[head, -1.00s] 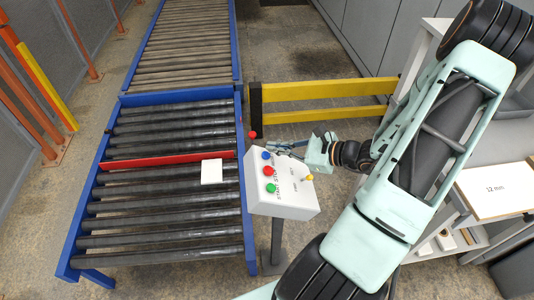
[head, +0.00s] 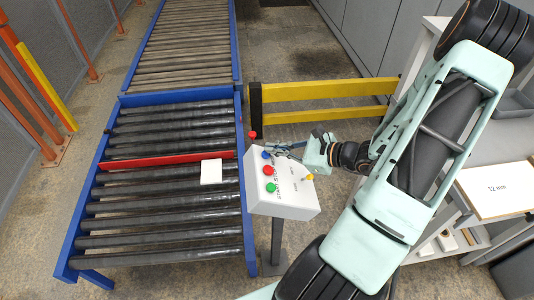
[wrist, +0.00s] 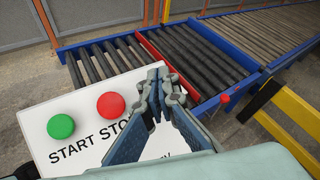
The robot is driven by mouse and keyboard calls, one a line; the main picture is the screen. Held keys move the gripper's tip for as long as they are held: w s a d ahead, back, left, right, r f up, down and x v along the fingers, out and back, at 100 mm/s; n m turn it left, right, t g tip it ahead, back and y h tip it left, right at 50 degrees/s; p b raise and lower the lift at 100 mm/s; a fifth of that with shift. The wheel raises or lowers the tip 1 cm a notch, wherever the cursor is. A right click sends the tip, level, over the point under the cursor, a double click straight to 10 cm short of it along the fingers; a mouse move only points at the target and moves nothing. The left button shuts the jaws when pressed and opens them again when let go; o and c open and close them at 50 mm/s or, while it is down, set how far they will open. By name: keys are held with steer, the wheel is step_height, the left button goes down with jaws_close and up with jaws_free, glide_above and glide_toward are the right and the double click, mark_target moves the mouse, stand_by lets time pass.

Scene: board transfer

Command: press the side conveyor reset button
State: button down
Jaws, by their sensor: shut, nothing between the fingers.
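The white control box (head: 285,198) stands on a grey post beside the roller conveyor. In the head view its blue button (head: 266,155) is at the far end of a row, with a red button (head: 268,170) and a green button (head: 271,188). The wrist view shows the green button (wrist: 61,126) and the red button (wrist: 110,105), with START and STOP lettering. My gripper (wrist: 165,84) is shut and empty, its fingertips over the box's far end. The blue button is hidden there behind the fingers. I cannot tell whether they touch it.
The roller conveyor (head: 170,232) with blue side rails lies left of the box. A red bar (head: 165,160) crosses it, and a white square piece (head: 211,171) lies by its right rail. A small red knob (head: 252,135) and a yellow barrier (head: 320,90) are just beyond the box.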

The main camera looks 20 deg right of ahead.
steer(key=shift+a+f+b, duration=0.2)
steer(key=shift+f+b, duration=0.25)
stand_by(0.5)
steer(key=shift+r, duration=0.1)
steer(key=shift+d+r+p, duration=0.4)
steer(key=shift+r+p, duration=0.2)
steer(key=shift+r, duration=0.1)
steer(key=r+p, duration=0.1)
steer(key=d+r+p, duration=0.1)
steer(key=r, duration=0.1)
steer(key=d+r+p, duration=0.1)
steer(key=shift+s+d+r, duration=0.2)
steer(key=shift+s, duration=0.2)
stand_by(0.9)
